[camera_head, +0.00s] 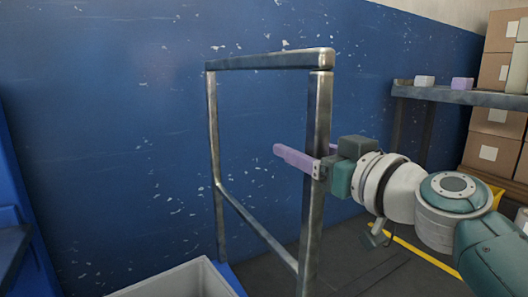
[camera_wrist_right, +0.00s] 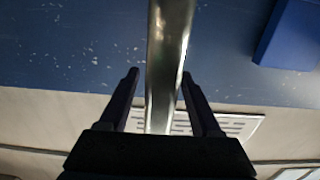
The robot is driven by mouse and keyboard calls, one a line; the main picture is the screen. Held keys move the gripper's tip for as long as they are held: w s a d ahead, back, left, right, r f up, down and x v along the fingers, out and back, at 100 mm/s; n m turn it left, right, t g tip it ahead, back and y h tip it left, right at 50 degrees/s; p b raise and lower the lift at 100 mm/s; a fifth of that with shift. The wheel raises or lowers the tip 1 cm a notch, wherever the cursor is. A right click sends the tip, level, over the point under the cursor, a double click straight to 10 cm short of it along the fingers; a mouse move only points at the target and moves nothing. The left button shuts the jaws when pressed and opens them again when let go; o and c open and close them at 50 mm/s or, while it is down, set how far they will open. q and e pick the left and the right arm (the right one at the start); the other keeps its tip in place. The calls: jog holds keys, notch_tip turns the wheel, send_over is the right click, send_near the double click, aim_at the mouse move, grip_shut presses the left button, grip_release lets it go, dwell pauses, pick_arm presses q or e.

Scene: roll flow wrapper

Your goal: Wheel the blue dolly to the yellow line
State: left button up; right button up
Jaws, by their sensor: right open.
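The blue dolly's metal push handle (camera_head: 213,130) stands upright in the head view, with a top bar, a lower crossbar and two posts. A small part of its blue deck (camera_head: 229,277) shows at the bottom edge; the rest is hidden. My right gripper (camera_head: 306,152) is open around the right-hand post, one lilac finger on each side. In the right wrist view the bare post (camera_wrist_right: 167,60) runs between the two dark, spread fingers, with a gap visible on the left. The yellow line (camera_head: 420,255) lies on the floor at right, partly behind my right arm. My left gripper is out of view.
A grey crate (camera_head: 180,281) sits low beside the handle. A blue wall (camera_head: 110,120) stands behind. At right are a metal shelf (camera_head: 440,94) with small blocks and stacked cardboard boxes (camera_head: 492,70). Dark floor (camera_head: 345,262) is open right of the handle.

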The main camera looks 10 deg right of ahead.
jog(key=shift+c, duration=0.2)
grip_shut()
dwell(0.4)
dwell(0.8)
